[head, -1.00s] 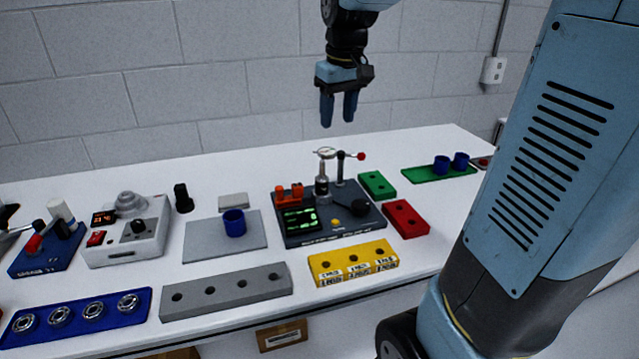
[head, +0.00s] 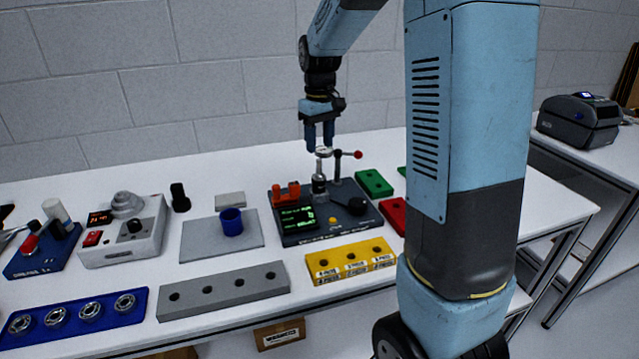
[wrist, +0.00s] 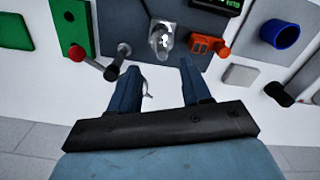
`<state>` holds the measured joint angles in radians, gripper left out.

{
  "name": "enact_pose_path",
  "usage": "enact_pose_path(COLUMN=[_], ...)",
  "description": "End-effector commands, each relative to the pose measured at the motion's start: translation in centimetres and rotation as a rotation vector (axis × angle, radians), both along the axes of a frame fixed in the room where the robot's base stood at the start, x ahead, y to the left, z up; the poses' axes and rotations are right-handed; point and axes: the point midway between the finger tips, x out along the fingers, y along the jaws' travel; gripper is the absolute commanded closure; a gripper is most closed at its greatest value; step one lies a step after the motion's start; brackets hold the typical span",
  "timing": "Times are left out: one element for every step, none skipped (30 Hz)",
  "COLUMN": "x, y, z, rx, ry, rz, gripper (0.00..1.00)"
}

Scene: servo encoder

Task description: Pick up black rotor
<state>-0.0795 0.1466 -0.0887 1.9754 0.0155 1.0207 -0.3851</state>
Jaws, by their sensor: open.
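A black stepped cylinder (head: 180,197), which looks like the black rotor, stands upright on the white table behind the grey instrument box. It also shows at the right of the wrist view (wrist: 278,93). My gripper (head: 320,146) is open and empty, pointing down above the back of the dark test fixture (head: 290,236), well to the right of the black cylinder. A black round piece (head: 357,206) sits on the fixture's right side.
A blue cup (head: 231,222) stands on a grey plate (head: 198,246). A small grey block (head: 230,199) lies behind it. The fixture's red-tipped lever (head: 358,155) stands close to my fingers. A yellow block (head: 325,270) lies in front. The table's back strip is clear.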

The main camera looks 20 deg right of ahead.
Motion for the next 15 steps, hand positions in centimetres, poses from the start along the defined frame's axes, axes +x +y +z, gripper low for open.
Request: enact_pose_path(x=[0.0,0.0,0.0,0.0,0.0,0.0,0.0,0.0,0.0,-0.1,-0.1,-0.2,-0.2,-0.2,-0.3], y=[0.0,0.0,0.0,0.0,0.0,0.0,0.0,0.0,0.1,0.1,0.1,0.2,0.2,0.3,0.3], z=[-0.7,-1.0,-1.3,-1.5,-1.7,-1.8,-1.9,-2.0,-2.3,-2.6,-2.9,-3.4,-3.9,-4.4,-4.9], rx=[0.0,0.0,0.0,-0.001,-0.001,0.0,0.0,0.0,0.0,0.0,0.0,0.0,-0.001,0.0,-0.001], ry=[0.002,0.002,0.001,0.002,0.002,0.001,0.001,0.001,0.0,0.001,0.001,0.002,0.002,0.003,0.004], rz=[0.0,0.0,0.0,0.0,0.0,0.0,0.0,0.0,0.0,0.0,0.0,0.001,0.001,0.001,0.001], gripper=[0.52,0.52,0.52,0.52,0.52,0.52,0.52,0.52,0.52,0.52,0.52,0.52,0.52,0.52,0.52])
